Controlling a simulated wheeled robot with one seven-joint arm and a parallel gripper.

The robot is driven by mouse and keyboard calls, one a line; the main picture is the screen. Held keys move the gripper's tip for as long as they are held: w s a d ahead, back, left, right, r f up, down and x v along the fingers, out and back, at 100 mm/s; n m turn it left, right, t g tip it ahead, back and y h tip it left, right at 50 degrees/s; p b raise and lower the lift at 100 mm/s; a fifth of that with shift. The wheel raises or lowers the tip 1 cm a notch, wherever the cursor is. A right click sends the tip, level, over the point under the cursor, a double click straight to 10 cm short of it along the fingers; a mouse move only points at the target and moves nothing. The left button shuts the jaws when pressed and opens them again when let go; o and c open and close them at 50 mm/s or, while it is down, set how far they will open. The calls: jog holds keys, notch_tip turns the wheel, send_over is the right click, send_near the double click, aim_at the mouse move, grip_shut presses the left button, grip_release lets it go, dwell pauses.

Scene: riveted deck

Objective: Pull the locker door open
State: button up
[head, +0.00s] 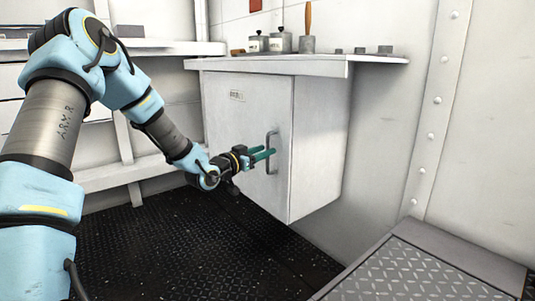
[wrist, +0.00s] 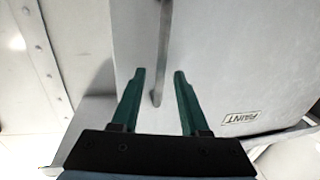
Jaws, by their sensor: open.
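The locker is a white box fixed to the wall, and its door (head: 241,110) faces left in the head view and looks closed. The door also shows in the wrist view (wrist: 240,60) with a small "PAINT" label. A grey bar handle (head: 271,153) stands upright near the door's right edge. My gripper (head: 262,155) has green fingers and is right at the handle. In the wrist view the fingers of my gripper (wrist: 159,72) are open, and the handle (wrist: 164,50) lies between them with gaps on both sides. I cannot tell how deep it sits.
A shelf top (head: 290,66) above the locker carries several small jars and a wooden-handled tool (head: 307,32). A raised metal step (head: 420,270) is at the lower right. The dark tread floor (head: 190,240) in front of the locker is clear.

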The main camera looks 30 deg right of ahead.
jog(key=shift+x, duration=1.1)
grip_shut()
dwell(0.7)
